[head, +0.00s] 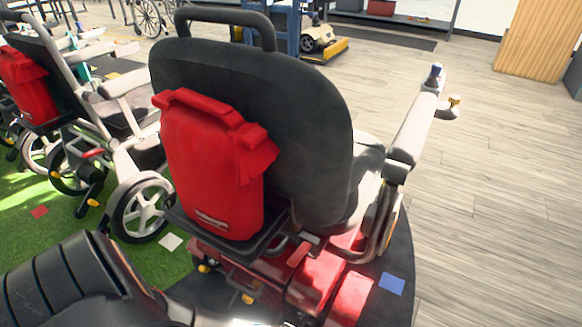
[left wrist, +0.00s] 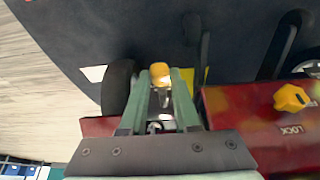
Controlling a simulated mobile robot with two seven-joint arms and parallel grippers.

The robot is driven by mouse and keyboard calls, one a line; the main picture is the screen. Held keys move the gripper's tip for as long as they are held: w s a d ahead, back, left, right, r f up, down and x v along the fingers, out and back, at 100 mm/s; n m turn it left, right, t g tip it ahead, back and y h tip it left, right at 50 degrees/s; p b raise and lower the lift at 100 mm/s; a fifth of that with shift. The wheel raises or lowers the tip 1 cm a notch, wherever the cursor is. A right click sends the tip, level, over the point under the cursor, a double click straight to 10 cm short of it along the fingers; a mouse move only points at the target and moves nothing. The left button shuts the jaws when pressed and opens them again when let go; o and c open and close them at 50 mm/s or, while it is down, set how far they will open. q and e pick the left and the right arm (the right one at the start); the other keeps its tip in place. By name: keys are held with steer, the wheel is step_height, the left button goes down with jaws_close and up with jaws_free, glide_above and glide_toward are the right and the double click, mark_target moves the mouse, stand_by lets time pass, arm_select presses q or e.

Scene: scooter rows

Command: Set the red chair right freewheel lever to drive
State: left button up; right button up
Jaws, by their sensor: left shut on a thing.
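The red chair (head: 320,280) stands in the middle of the head view, seen from behind, with a dark backrest and a red base. My left arm comes in at the lower left; its gripper is hidden at the bottom edge. In the left wrist view my left gripper (left wrist: 160,78) has its green fingers shut on a yellow-tipped lever (left wrist: 160,70) beside the red base (left wrist: 245,125). A second yellow knob (left wrist: 291,97) sits on the base to the right, by a "LOCK" label. Which way the held lever is set cannot be told. My right gripper is not in view.
A red bag (head: 215,165) hangs on the backrest. Another chair with a red bag (head: 30,85) stands at the left on green flooring. A blue square (head: 392,284) lies on the dark mat. The wooden floor at the right is clear.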

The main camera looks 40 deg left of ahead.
arm_select(q)
jaws_close()
stand_by(0.8)
